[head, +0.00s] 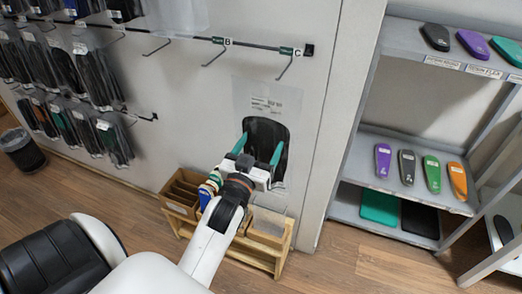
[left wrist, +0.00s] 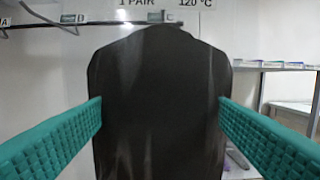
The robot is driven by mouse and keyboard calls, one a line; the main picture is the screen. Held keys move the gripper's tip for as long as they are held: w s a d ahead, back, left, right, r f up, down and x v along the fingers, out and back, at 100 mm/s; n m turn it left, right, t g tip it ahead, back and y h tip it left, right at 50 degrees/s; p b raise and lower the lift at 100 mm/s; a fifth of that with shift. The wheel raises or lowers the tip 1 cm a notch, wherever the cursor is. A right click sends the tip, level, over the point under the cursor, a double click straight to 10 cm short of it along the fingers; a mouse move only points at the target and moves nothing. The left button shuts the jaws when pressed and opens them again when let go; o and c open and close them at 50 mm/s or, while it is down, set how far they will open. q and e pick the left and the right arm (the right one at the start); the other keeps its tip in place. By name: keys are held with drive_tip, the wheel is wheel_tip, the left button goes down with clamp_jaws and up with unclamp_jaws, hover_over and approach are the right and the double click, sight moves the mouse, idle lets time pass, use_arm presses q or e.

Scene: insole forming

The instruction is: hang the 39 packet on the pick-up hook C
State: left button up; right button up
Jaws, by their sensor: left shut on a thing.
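The packet (head: 266,129) is a clear bag with a white label and dark insoles inside; its size number is too small to read surely. My left gripper (head: 258,149) is shut on it, with teal fingers at both sides of the dark insoles. In the left wrist view the dark insoles (left wrist: 160,105) fill the middle between the fingers. Hook C (head: 285,67) is a bare prong under the C tag, at the right end of the wall rail. The packet hangs below this hook, apart from it in the head view. My right gripper is not in view.
Hook B (head: 215,55) is bare, left of hook C. Dark packets (head: 95,80) hang in rows at the left. A wooden box rack (head: 272,258) stands below the gripper. A shelf unit (head: 400,140) with coloured insoles stands at the right. A bin (head: 22,152) is at far left.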

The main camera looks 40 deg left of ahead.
use_arm(q)
drive_tip(key=shift+w+f, duration=0.1)
drive_tip(key=shift+w, duration=0.8)
drive_tip(key=shift+w+a+b, duration=0.25)
drive_tip(key=shift+w+b, duration=0.15)
drive_tip(key=shift+w, duration=0.05)
drive_tip(key=shift+w+a+f+b, duration=0.2)
drive_tip(key=shift+w+b, duration=0.05)
drive_tip(key=shift+w, duration=0.7)
drive_tip(key=shift+w+a+f+b, duration=0.2)
drive_tip(key=shift+w+f+b, duration=0.1)
drive_tip(key=shift+w, duration=0.6)
drive_tip(key=shift+w+a+f+b, duration=0.15)
drive_tip(key=shift+w+a+b, duration=0.1)
drive_tip(key=shift+w, duration=0.7)
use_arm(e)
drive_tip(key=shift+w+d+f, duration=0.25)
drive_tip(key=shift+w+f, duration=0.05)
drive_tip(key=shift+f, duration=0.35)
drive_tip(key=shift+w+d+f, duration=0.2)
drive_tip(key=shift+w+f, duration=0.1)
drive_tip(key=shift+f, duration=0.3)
use_arm(q)
drive_tip(key=o, duration=1.2)
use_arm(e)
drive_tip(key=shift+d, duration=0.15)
use_arm(q)
drive_tip(key=shift+o, duration=0.2)
drive_tip(key=shift+f, duration=0.1)
